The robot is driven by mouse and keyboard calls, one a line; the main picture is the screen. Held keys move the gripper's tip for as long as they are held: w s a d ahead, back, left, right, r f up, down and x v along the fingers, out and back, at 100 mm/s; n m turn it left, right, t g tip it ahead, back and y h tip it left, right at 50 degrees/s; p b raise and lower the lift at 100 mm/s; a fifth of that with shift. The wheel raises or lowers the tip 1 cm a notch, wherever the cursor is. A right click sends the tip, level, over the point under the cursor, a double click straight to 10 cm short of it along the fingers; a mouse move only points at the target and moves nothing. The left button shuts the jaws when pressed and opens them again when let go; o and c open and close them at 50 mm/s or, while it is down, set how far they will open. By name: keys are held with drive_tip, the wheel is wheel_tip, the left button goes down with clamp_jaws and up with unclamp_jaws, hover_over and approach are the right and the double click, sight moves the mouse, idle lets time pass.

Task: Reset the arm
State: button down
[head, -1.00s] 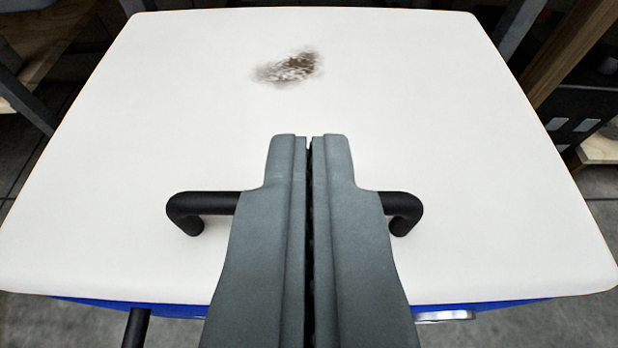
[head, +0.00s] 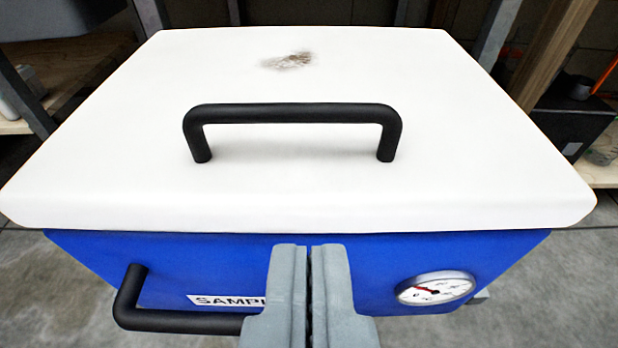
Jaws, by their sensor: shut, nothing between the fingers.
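My gripper (head: 309,252) is at the bottom centre of the head view. Its two grey fingers are shut with nothing between them. It appears in front of the blue box (head: 385,258) and covers part of a label reading "SAMPL" (head: 222,300). The box has a white lid (head: 300,190) that sits on top of it. A black bar handle (head: 293,113) stands on the lid, clear of my gripper in the picture. A dark smudge (head: 288,61) marks the lid's far part.
A black side handle (head: 130,300) sticks out at the box's front left. A round dial gauge (head: 436,288) is at the front right. Shelving with a wooden post (head: 548,50) stands behind. Grey floor (head: 545,300) is open at the right.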

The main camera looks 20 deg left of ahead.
drive_tip(key=s+d+r+m+t+h, duration=0.1)
drive_tip(key=s+d+r, duration=0.2)
drive_tip(key=r, duration=0.5)
drive_tip(key=s+d+r, duration=0.4)
drive_tip(key=r, duration=0.4)
drive_tip(key=s+d+r+m+t+h, duration=0.1)
drive_tip(key=s+d+r, duration=0.2)
drive_tip(key=r, duration=0.6)
drive_tip(key=s+d+r+t+h, duration=0.1)
drive_tip(key=s+d+r, duration=0.2)
drive_tip(key=s+r, duration=0.4)
drive_tip(key=s+d+r+m+t, duration=0.1)
drive_tip(key=s+d+r, duration=0.3)
drive_tip(key=s+r, duration=0.4)
drive_tip(key=s, duration=0.7)
drive_tip(key=shift+h, duration=0.4)
